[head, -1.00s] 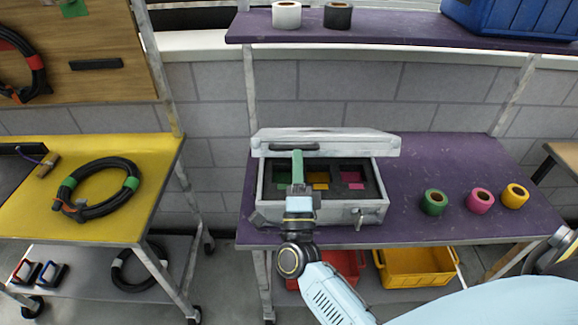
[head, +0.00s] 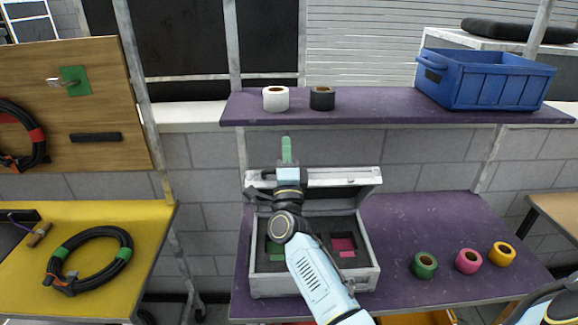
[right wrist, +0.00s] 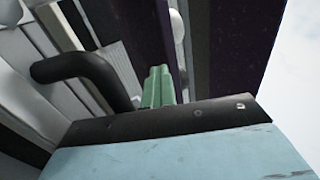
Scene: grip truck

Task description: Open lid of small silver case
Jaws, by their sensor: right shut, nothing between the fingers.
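The small silver case (head: 257,284) sits on the purple table with its lid (head: 345,180) raised along the back edge. Its dark insert (head: 325,262) shows, with green and pink pieces in the recesses. My right gripper (head: 286,150) reaches over the case, its green fingers together and empty, pointing up beyond the lid's top edge. My right arm hides part of the lid and the case's middle. In the right wrist view the closed green fingers (right wrist: 157,87) show beside a black curved bar (right wrist: 85,70). My left gripper is out of view.
Green (head: 424,265), pink (head: 468,261) and yellow (head: 502,254) tape rolls stand right of the case on the purple table (head: 400,220). Above is a shelf (head: 385,110) with white and black rolls and a blue crate (head: 490,80). A yellow table (head: 145,225) stands left.

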